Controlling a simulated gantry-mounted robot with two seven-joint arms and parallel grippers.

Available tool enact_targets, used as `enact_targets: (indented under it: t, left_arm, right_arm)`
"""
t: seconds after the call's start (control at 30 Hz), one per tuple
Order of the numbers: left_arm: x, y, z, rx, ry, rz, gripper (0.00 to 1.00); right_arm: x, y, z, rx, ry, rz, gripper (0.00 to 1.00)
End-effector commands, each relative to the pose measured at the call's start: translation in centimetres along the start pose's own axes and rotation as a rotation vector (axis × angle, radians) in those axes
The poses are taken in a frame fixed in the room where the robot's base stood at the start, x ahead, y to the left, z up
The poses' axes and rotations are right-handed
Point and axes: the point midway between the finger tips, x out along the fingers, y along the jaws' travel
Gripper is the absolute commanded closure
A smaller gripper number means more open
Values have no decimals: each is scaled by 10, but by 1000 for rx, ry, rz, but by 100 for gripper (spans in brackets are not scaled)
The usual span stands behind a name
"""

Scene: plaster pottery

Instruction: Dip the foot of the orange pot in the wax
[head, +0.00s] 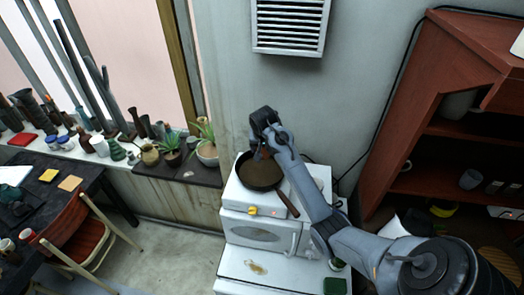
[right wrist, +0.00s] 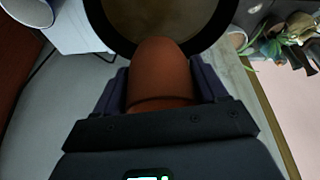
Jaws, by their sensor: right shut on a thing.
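The orange pot (right wrist: 160,78) is held between the fingers of my right gripper (right wrist: 163,88), which is shut on it. In the right wrist view its rounded end points toward the dark pan (right wrist: 105,28) of brown wax (right wrist: 150,15). In the head view the pan (head: 286,203) sits on a white stove-like unit, with the wax (head: 262,175) filling it. My right gripper (head: 261,150) is over the far part of the pan. The pot is mostly hidden there, and I cannot tell if it touches the wax. My left gripper is out of view.
The white unit (head: 262,237) stands against the grey wall. Potted plants (head: 205,150) and vases line a ledge to its left. A red shelf (head: 420,140) stands at right. A green block (head: 335,286) lies at the front.

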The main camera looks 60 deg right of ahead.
Motion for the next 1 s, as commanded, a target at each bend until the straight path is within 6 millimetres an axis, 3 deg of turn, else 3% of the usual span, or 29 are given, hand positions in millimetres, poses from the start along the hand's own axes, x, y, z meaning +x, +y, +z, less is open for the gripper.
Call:
enact_targets:
  t: [0.37,1.0]
  left_arm:
    - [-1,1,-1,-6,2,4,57]
    - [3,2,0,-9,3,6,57]
  right_arm:
    - [12,1,2,-1,-2,-1,61]
    - [67,1,25,-1,-2,-1,61]
